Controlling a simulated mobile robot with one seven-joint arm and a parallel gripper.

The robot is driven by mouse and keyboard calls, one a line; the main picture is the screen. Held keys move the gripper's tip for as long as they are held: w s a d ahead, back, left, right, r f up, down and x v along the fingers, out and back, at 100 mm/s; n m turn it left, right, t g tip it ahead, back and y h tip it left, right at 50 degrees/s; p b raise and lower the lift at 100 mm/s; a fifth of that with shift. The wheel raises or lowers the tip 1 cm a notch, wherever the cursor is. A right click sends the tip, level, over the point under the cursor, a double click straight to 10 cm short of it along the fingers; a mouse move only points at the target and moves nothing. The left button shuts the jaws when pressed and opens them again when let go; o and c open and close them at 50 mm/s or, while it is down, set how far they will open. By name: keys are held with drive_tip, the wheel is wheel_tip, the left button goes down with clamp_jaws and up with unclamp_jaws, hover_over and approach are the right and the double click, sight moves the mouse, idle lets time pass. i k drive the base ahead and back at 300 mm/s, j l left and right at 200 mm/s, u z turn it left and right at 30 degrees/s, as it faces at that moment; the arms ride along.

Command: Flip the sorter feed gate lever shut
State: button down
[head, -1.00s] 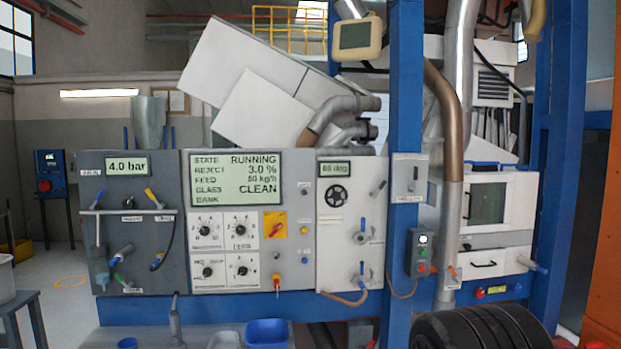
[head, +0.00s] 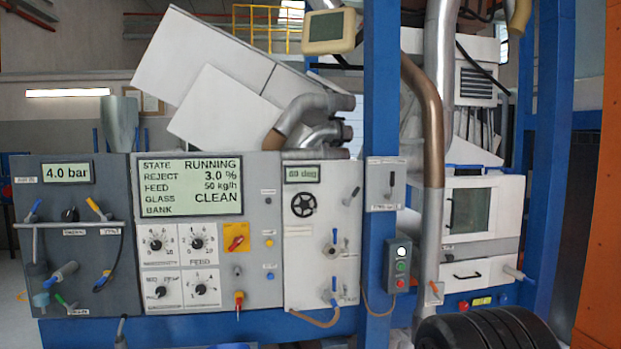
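Several levers show, and their labels are too small to read, so I cannot tell surely which is the sorter feed gate lever. A small lever (head: 392,180) stands upright on a grey box on the blue column. An orange lever (head: 435,290) sits on the lower end of the grey pipe. A red-and-yellow lever (head: 238,302) points down below the panel's knobs. Blue-handled valves (head: 332,247) sit on the white panel. My gripper is not in view.
The control panel (head: 262,215) reads RUNNING and CLEAN. A blue column (head: 380,110) and a brown-and-grey pipe (head: 432,200) stand right of it. A black ribbed object (head: 487,330) fills the bottom right. An orange surface (head: 597,200) edges the right side.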

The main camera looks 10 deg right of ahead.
sight(390, 197)
drive_tip(key=i+l+z, duration=0.15)
drive_tip(key=i+l, duration=0.3)
drive_tip(key=i+l+z, duration=0.15)
drive_tip(key=i+l, duration=0.25)
drive_tip(key=i, duration=0.15)
drive_tip(key=i+l+z, duration=0.1)
drive_tip(key=i+l, duration=0.2)
drive_tip(key=i, duration=0.25)
